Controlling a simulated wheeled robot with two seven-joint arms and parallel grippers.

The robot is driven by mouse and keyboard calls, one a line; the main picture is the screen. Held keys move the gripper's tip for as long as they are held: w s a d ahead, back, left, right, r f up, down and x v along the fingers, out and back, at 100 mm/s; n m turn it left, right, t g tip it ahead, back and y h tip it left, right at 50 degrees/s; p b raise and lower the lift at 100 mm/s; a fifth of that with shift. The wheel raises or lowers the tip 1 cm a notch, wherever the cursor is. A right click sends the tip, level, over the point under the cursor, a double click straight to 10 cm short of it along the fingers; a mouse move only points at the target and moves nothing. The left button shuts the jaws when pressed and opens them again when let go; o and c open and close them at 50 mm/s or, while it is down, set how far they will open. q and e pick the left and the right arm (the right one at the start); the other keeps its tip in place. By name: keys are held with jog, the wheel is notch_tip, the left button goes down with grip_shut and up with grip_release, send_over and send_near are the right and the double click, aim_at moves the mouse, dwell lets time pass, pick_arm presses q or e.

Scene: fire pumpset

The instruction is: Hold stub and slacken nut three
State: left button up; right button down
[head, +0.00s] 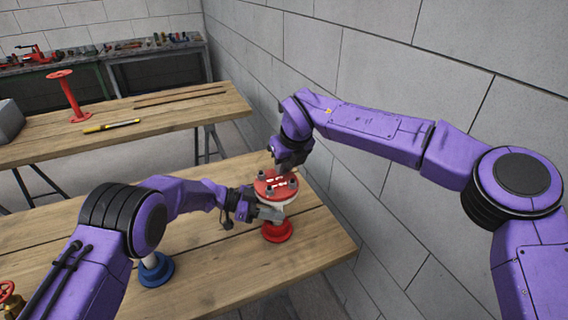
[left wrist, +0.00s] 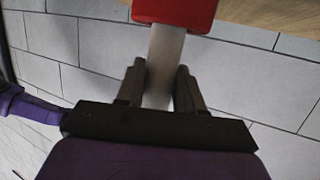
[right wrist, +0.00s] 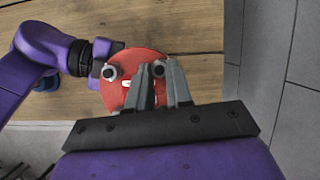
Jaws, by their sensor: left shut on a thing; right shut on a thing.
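The stub stands upright on the near table, with a red top flange (head: 268,186), a pale pipe and a red foot (head: 277,232). In the left wrist view the pale pipe (left wrist: 164,55) runs between my left gripper's fingers (left wrist: 160,80), which are shut on it below the red flange. Dark nuts sit around the flange, one being a nut (right wrist: 110,72) left of the fingers in the right wrist view. My right gripper (right wrist: 158,75) is above the flange, shut on another nut (right wrist: 158,69) between its fingertips. I cannot read that nut's number.
A blue-footed piece (head: 156,271) stands left on the near table, partly behind my left arm. A red and brass valve (head: 10,298) is at the lower left. A block wall (head: 400,110) is close on the right. A second table (head: 180,118) stands behind.

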jog(key=n+g+y, duration=0.1)
jog(key=n, duration=0.2)
jog(key=shift+w+d+n, duration=0.1)
jog(key=shift+n, duration=0.3)
jog(key=n+g+y, duration=0.1)
jog(key=n, duration=0.2)
jog(key=shift+w+d+n, duration=0.1)
jog(key=shift+w+n, duration=0.05)
jog(key=shift+n, duration=0.15)
jog(key=n+g, duration=0.1)
jog(key=n, duration=0.3)
jog(key=n+g, duration=0.1)
jog(key=n, duration=0.1)
jog(key=shift+w+d+n+g, duration=0.1)
jog(key=shift+w+n+g, duration=0.2)
jog(key=c, duration=1)
grip_release()
jog(key=shift+r, duration=0.1)
jog(key=d, duration=0.4)
jog(key=w+d+r, duration=0.1)
jog(key=d, duration=0.3)
jog(key=w+d+r, duration=0.1)
jog(key=d, duration=0.4)
jog(key=shift+r, duration=0.25)
